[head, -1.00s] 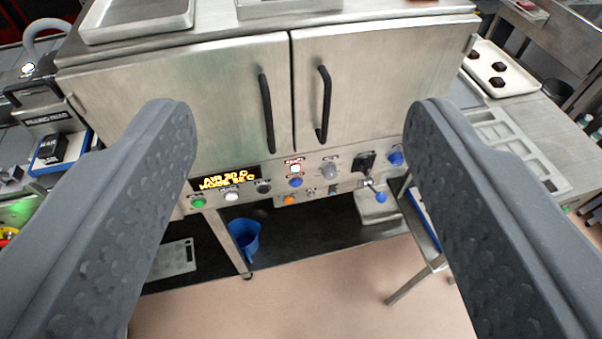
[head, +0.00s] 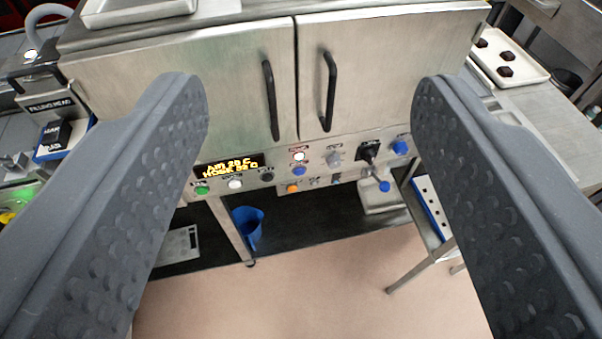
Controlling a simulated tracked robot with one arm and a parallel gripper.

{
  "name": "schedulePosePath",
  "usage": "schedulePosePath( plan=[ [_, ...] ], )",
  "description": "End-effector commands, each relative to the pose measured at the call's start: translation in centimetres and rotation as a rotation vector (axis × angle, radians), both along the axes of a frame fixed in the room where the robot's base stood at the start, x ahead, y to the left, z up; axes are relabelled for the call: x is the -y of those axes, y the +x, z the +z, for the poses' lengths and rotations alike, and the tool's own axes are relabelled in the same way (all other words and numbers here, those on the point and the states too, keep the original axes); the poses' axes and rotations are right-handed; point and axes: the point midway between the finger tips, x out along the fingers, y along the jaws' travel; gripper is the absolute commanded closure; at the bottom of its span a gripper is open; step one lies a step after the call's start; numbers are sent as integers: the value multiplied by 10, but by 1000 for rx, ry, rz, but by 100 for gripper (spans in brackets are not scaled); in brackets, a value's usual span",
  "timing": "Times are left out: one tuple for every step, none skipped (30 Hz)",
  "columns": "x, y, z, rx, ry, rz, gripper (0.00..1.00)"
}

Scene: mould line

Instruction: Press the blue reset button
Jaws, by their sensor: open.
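A small blue button (head: 299,171) sits on the front control panel of the steel cabinet (head: 215,95), just below a lit white lamp with a red label. The label is too small to read surely. A larger blue knob (head: 400,147) is at the panel's right end, and a lever with a blue ball (head: 384,186) hangs left of it. My gripper (head: 310,88) is open and empty. Its two grey fingers frame the panel left and right, and the button lies between them in the picture, apart from both.
Green (head: 202,190), white (head: 236,184), black and orange (head: 292,188) controls surround the button, with an amber display (head: 230,166) to the left. Two black door handles (head: 330,92) stick out above. A blue jug (head: 247,228) stands below. The floor in front is clear.

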Motion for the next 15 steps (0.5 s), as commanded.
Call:
schedulePosePath(
  plan=[
    [0,0,0,0,0,0,59],
    [0,0,0,0,0,0,68],
    [0,0,0,0,0,0,79],
    [0,0,0,0,0,0,87],
    [0,0,0,0,0,0,95],
    [0,0,0,0,0,0,100],
    [0,0,0,0,0,0,100],
    [0,0,0,0,0,0,100],
    [0,0,0,0,0,0,100],
    [0,0,0,0,0,0,100],
    [0,0,0,0,0,0,100],
    [0,0,0,0,0,0,100],
    [0,0,0,0,0,0,100],
    [0,0,0,0,0,0,100],
    [0,0,0,0,0,0,100]
  ],
)
